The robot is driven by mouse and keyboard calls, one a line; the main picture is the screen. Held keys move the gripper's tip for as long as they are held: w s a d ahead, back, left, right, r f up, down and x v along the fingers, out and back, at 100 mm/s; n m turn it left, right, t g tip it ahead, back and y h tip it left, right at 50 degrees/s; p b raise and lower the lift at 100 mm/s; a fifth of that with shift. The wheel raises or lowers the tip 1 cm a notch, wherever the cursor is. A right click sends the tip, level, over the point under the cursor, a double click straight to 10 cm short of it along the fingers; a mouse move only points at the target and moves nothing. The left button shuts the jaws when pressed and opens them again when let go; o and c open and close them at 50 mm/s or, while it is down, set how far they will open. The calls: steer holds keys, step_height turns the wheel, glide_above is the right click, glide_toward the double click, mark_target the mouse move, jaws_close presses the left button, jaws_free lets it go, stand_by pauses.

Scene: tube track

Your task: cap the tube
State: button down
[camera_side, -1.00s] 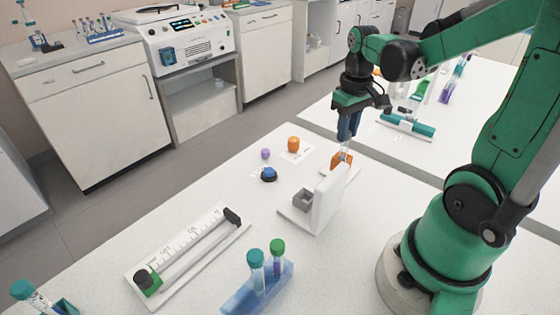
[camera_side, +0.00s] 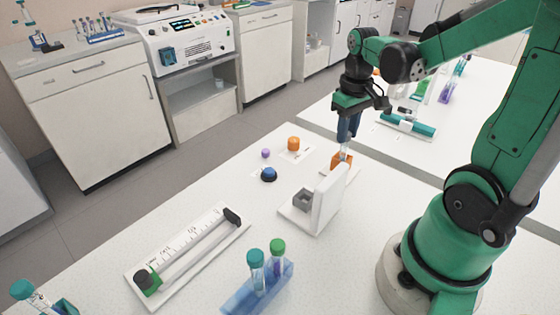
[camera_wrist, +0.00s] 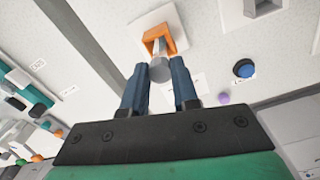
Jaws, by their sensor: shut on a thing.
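My gripper (camera_side: 346,141) points down at an orange holder (camera_side: 341,160) on a white base at the back of the bench. In the wrist view its two blue fingers (camera_wrist: 159,72) are shut on a grey, see-through tube (camera_wrist: 160,70), whose end shows between the fingertips. The tube stands at the orange holder (camera_wrist: 153,38); the fingers hide part of it. Loose caps lie to the left in the side view: an orange cap (camera_side: 293,143) on a white card, a small purple cap (camera_side: 265,153) and a blue cap (camera_side: 268,174).
A white upright stand with a grey block (camera_side: 326,200) is just in front of the holder. A ruled track (camera_side: 190,252) lies front left. A blue rack (camera_side: 258,288) with two capped tubes is at the front. A second bench (camera_side: 375,110) lies behind a gap.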

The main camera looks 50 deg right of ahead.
steer(key=shift+f, duration=0.25)
stand_by(0.5)
steer(key=c, duration=0.6)
jaws_free()
steer(key=shift+r, duration=2.85)
steer(key=shift+a, duration=0.1)
